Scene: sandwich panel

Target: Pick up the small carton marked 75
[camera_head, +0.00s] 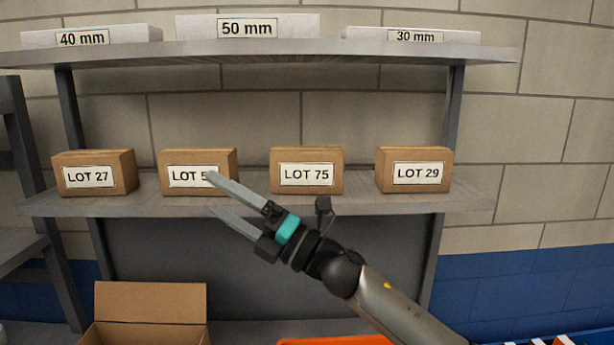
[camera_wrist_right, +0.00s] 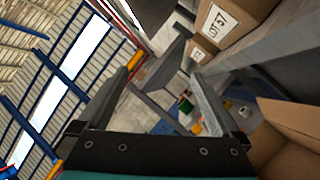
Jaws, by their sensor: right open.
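The small brown carton marked LOT 75 (camera_head: 307,171) stands upright on the shelf (camera_head: 265,206), third from the left in a row of cartons. Its label faces me. My right gripper (camera_head: 212,193) is open and empty, left of the LOT 75 carton and in front of the second carton, with its fingers pointing left. The open fingers also show in the right wrist view (camera_wrist_right: 165,85), where the LOT 75 carton cannot be made out. My left gripper is not in view.
Beside it stand cartons LOT 27 (camera_head: 95,173), LOT 57 (camera_head: 213,161), partly covered by a fingertip, and LOT 29 (camera_head: 414,170). White boxes, including 50 mm (camera_head: 248,27), lie on the upper shelf. An open cardboard box (camera_head: 150,303) stands below left. Gaps separate the cartons.

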